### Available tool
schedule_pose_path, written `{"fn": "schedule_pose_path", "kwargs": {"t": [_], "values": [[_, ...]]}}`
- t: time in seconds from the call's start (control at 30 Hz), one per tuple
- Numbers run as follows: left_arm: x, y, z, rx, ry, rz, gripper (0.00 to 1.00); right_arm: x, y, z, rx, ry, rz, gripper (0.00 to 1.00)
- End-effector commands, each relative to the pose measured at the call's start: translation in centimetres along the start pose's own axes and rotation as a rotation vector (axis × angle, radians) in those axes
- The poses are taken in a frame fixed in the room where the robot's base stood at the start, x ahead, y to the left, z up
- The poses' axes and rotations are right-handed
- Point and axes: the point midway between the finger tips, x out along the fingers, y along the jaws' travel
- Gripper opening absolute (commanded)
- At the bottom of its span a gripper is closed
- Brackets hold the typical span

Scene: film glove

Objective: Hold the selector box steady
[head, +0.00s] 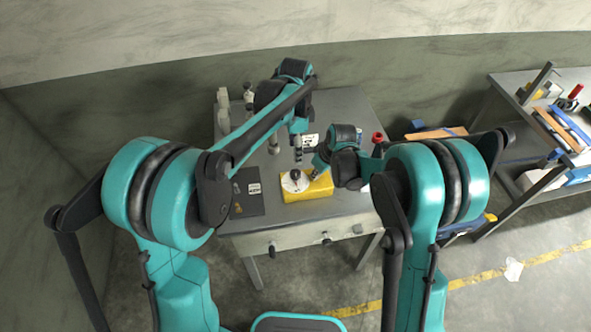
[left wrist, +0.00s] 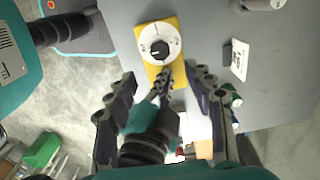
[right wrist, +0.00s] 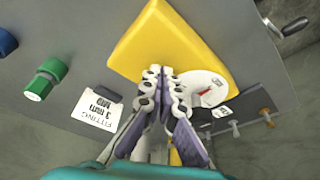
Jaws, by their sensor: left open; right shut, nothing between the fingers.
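The selector box is a yellow block (head: 318,189) with a white round dial and black knob (head: 295,176), on the grey table. It also shows at the top of the left wrist view (left wrist: 153,73) and large in the right wrist view (right wrist: 160,45). My right gripper (right wrist: 163,72) is shut and empty, its tips over the box edge beside the dial; I cannot tell whether they touch. It also shows in the head view (head: 318,172). My left gripper (left wrist: 162,84) is open and empty, above and back from the box, with the right gripper showing between its fingers.
A dark board (head: 246,200) lies left of the box. A white printed card (right wrist: 97,108) and a green knob (right wrist: 45,78) are beside the box in the right wrist view. A red-topped item (head: 377,138) stands at the table's right. A cluttered bench (head: 525,110) stands farther right.

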Motion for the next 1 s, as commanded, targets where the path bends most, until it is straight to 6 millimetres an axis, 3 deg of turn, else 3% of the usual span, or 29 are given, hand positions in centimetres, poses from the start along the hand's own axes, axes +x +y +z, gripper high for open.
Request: {"fn": "schedule_pose_path", "kwargs": {"t": [0.3, 0.5, 0.93, 1.0], "values": [[6.5, 0.0, 0.0, -0.003, 0.000, 0.000, 0.53, 0.0, 0.0, 0.0, 0.000, 0.000, 0.000, 0.00], [9.5, 0.0, 0.0, -0.004, 0.000, 0.000, 0.53, 0.0, 0.0, 0.0, 0.000, 0.000, 0.000, 0.00], [10.7, 0.0, 0.0, -0.004, 0.000, 0.000, 0.53, 0.0, 0.0, 0.0, 0.000, 0.000, 0.000, 0.00], [10.7, 0.0, 0.0, -0.004, 0.000, 0.000, 0.37, 0.0, 0.0, 0.0, 0.000, 0.000, 0.000, 0.00]]}}
